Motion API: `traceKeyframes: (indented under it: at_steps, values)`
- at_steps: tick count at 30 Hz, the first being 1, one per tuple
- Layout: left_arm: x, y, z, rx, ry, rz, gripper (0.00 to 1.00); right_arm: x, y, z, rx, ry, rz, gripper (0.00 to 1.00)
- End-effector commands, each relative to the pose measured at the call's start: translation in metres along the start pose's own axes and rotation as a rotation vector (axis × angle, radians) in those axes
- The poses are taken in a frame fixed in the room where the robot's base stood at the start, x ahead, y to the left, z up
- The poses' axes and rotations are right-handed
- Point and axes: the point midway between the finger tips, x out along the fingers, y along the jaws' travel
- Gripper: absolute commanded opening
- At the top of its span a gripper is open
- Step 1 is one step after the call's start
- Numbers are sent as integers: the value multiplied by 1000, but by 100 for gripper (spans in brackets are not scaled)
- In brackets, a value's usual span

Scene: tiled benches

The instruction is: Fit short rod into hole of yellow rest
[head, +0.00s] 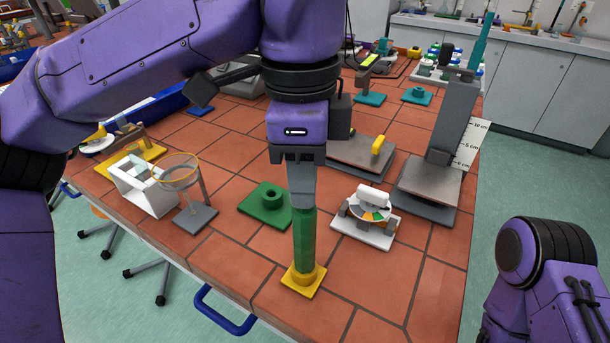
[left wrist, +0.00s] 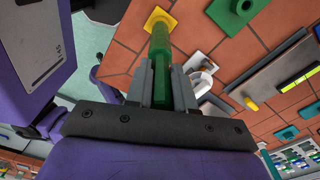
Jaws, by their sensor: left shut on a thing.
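The short rod is green (head: 304,238) and stands upright below my left gripper (head: 303,203), which is shut on its upper part. The yellow rest (head: 316,284), a square plate with a round collar, lies near the front edge of the bench. The rod's lower end meets the collar; its depth in the hole is hidden. In the left wrist view the rod (left wrist: 160,45) runs from between the fingers (left wrist: 162,70) to the yellow rest (left wrist: 168,21). My right arm shows at the right edge, but its gripper is out of view.
A green rest (head: 255,207) with a raised collar stands behind and left. A white dial device (head: 362,238) is to the right. A ring stand (head: 197,215) and white frame (head: 145,190) are at the left. A grey upright stand (head: 425,190) is farther right. Tiles front right are clear.

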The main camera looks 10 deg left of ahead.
Motion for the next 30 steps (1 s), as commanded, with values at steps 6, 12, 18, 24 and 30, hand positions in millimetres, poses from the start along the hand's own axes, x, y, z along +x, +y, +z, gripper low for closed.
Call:
traceKeyframes:
  at_steps: [6, 12, 18, 24, 30]
  values:
    - [0, 0, 0, 0, 0, 0, 6, 0, 0, 0, 0, 0, 0, 43]
    - [1, 0, 0, 0, 0, 0, 6, 4, 0, 2, 0, 0, 0, 43]
    - [0, 0, 0, 0, 0, 0, 6, 6, 0, 2, 0, 0, 0, 43]
    - [0, 0, 0, 0, 0, 0, 6, 6, 0, 2, 0, 0, 0, 43]
    - [2, 0, 0, -1, 0, 0, 6, 10, -1, 4, 0, 0, 0, 43]
